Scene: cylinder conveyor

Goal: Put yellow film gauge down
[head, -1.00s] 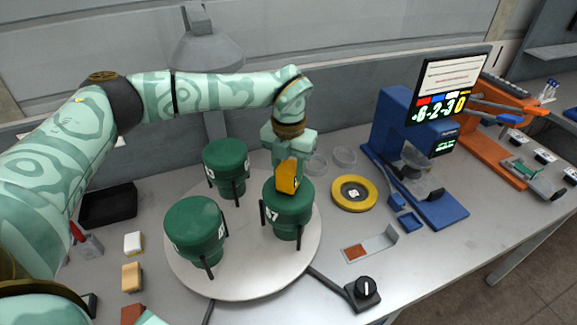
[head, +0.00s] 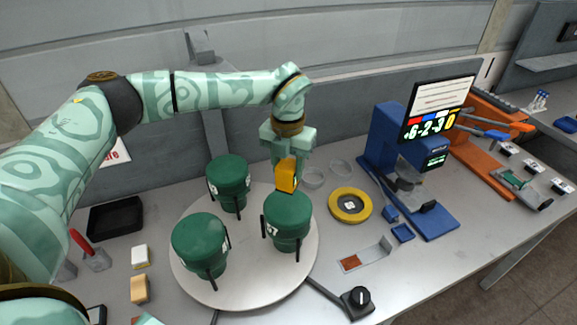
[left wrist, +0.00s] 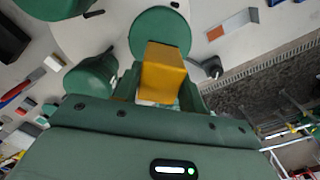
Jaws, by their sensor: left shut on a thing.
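My left gripper (head: 287,157) is shut on the yellow film gauge (head: 286,177), an orange-yellow block. The gauge is over the back edge of the front right green cylinder (head: 288,222); whether they touch is hard to tell. In the left wrist view the gauge (left wrist: 162,72) sticks out between the jaws, in front of a round green lid (left wrist: 160,27). Two more green cylinders stand on the round light turntable (head: 245,288), one at the back (head: 228,180) and one at the front left (head: 200,245). My right gripper is not in view.
A yellow ring (head: 364,212) and clear dishes lie right of the turntable. A blue measuring stand (head: 383,130) with a screen (head: 437,108) is beyond. A black tray (head: 115,217) and small blocks (head: 139,257) lie left. A black knob box (head: 358,302) stands in front.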

